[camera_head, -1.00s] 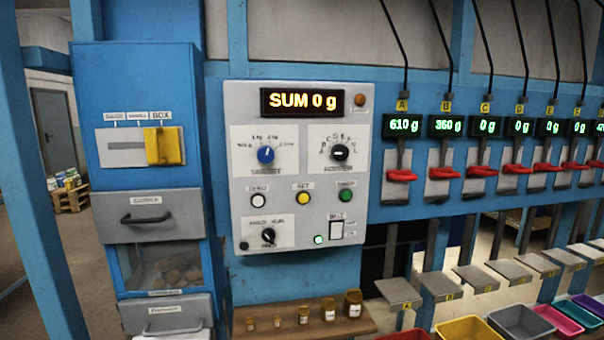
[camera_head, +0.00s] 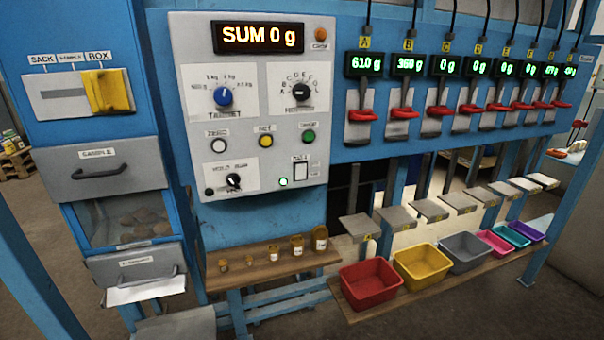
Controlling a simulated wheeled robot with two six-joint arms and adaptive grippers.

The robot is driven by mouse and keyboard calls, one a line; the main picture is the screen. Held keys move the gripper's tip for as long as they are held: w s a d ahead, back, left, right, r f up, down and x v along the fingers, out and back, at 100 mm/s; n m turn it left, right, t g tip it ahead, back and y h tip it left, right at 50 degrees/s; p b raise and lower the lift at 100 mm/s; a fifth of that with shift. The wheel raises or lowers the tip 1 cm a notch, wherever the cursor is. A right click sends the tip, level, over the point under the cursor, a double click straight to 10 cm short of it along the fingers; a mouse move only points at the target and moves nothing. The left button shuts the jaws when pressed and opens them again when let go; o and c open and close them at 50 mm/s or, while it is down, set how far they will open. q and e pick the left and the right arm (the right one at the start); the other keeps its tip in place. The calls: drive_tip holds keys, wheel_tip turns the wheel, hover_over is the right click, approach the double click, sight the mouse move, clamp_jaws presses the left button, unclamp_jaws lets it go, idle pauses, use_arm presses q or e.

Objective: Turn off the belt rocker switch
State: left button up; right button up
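The belt rocker switch (camera_head: 300,172) is a small white rocker in a dark frame at the lower right of the grey control panel (camera_head: 190,55). A green indicator light (camera_head: 283,182) glows just left of it. The rocker's tilt is too small to tell. The panel's display (camera_head: 258,38) reads SUM 0 g. Neither of my grippers is in the head view, and nothing touches the panel.
A sack/sample/box selector with a yellow handle (camera_head: 107,91) is left of the panel. Red levers (camera_head: 404,113) line the right. Below are a shelf of small jars (camera_head: 298,246) and coloured bins, including a red bin (camera_head: 369,284). The space before the panel is clear.

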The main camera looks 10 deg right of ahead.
clamp_jaws()
drive_tip(key=shift+d, duration=0.15)
idle(1.0)
